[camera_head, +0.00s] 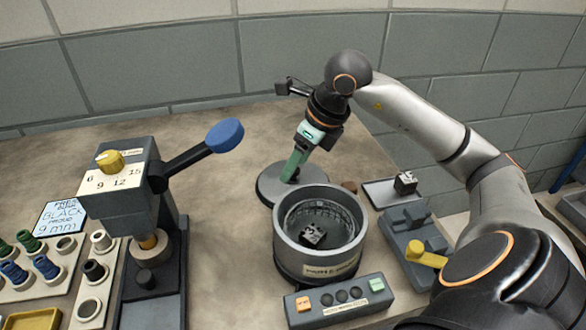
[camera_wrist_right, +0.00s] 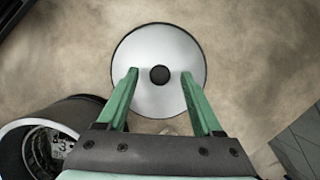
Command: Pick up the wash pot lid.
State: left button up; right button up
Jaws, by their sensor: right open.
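The wash pot lid (camera_wrist_right: 158,58) is a round, pale disc with a dark rim and a dark knob (camera_wrist_right: 160,75) at its centre. It lies flat on the bench behind the wash pot (camera_head: 291,242), and part of it (camera_head: 268,186) shows in the head view. My right gripper (camera_wrist_right: 158,72) is open above the lid, with its green fingers on either side of the knob and apart from it in the wrist picture. In the head view the right gripper (camera_head: 291,172) hides the knob. I cannot tell the fingertips' exact height. My left gripper is not in view.
The open pot holds a dark block (camera_head: 312,234). A button box (camera_head: 340,300) stands in front. A grey fixture with a yellow handle (camera_head: 426,255) and a tray with a block (camera_head: 404,183) are at right. A lever press (camera_head: 130,200) stands left. Bench behind the press is clear.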

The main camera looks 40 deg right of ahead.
jog(key=shift+w+f, duration=0.15)
jog(key=shift+f, duration=0.35)
grip_shut()
jog(key=shift+r, duration=0.1)
